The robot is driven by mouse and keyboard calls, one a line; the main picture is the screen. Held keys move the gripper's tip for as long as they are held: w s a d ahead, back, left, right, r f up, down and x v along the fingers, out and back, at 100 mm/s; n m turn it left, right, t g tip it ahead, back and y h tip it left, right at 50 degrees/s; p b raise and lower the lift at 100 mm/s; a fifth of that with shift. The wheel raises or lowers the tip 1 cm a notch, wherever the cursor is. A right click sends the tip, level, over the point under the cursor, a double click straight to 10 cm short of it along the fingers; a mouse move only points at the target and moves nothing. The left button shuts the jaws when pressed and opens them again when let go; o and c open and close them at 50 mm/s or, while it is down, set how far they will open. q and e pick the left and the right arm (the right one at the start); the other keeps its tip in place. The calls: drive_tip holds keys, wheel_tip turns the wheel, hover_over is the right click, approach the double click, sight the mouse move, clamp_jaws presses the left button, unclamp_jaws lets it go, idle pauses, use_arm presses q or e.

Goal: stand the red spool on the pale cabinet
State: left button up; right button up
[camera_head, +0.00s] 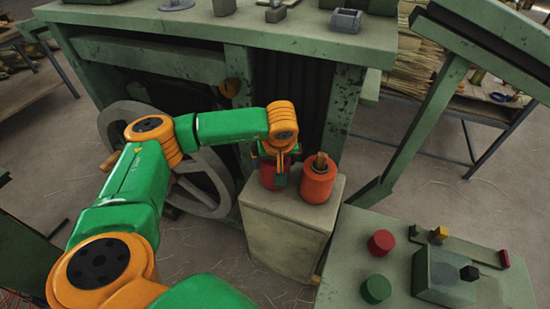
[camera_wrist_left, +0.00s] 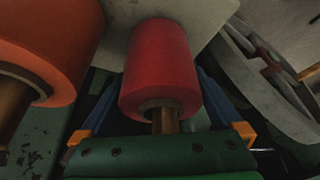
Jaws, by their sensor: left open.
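The red spool (camera_head: 268,178) stands upright on the top of the pale cabinet (camera_head: 283,238), near its left back part, partly hidden by my gripper. My left gripper (camera_head: 277,172) is over it. In the left wrist view, the red spool (camera_wrist_left: 160,68) is between the two spread blue fingers of my left gripper (camera_wrist_left: 165,110), with its wooden core toward the palm. Gaps show beside the spool near the palm; contact at the fingertips cannot be made out. My right gripper is not in view.
An orange-red spool (camera_head: 317,181) with a wooden core stands close to the right on the same cabinet. A green machine frame (camera_head: 350,105) rises behind, and a grey wheel (camera_head: 206,185) is at the left. A green bench (camera_head: 365,235) with red and green knobs is at the right.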

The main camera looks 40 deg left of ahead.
use_arm(q)
drive_tip(key=shift+r, duration=0.4)
drive_tip(key=b+v, duration=0.1)
drive_tip(key=v, duration=0.9)
drive_tip(key=shift+d+r+b, duration=0.1)
drive_tip(key=shift+r+b, duration=0.1)
drive_tip(key=shift+b, duration=0.2)
drive_tip(key=shift+s+d+r, duration=0.1)
drive_tip(key=shift+s+r, duration=0.15)
drive_tip(key=shift+r, duration=0.2)
